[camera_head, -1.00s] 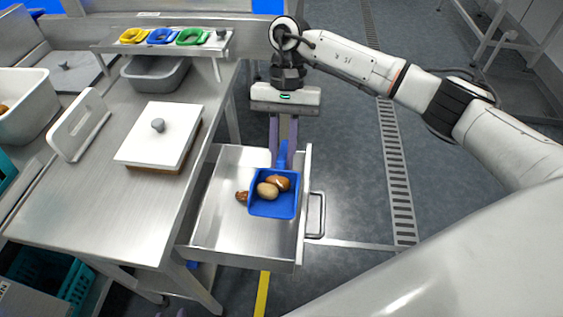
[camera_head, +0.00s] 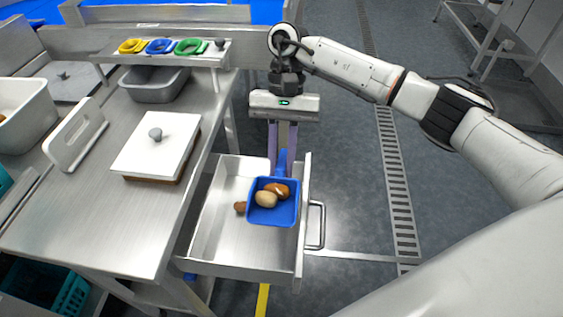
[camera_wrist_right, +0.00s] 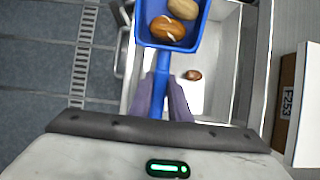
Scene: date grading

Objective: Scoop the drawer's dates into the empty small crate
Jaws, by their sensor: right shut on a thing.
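My right gripper (camera_head: 283,152) is shut on the handle of a blue scoop (camera_head: 274,214); the right wrist view shows its fingers (camera_wrist_right: 163,98) around the handle (camera_wrist_right: 163,74). The scoop is over the open steel drawer (camera_head: 222,225), by its right side. Two dates, a tan one (camera_head: 266,199) and a brown one (camera_head: 277,190), lie in the scoop. A loose brown date (camera_head: 240,207) lies in the drawer just left of the scoop; it also shows in the right wrist view (camera_wrist_right: 193,75). I cannot tell which container is the empty small crate. My left gripper is out of view.
On the steel table are a white lidded box (camera_head: 160,142), a white board with a handle slot (camera_head: 75,142) and a grey tub (camera_head: 153,88). A rack with yellow, blue and green trays (camera_head: 191,47) stands behind. A teal crate (camera_head: 72,298) sits low at left.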

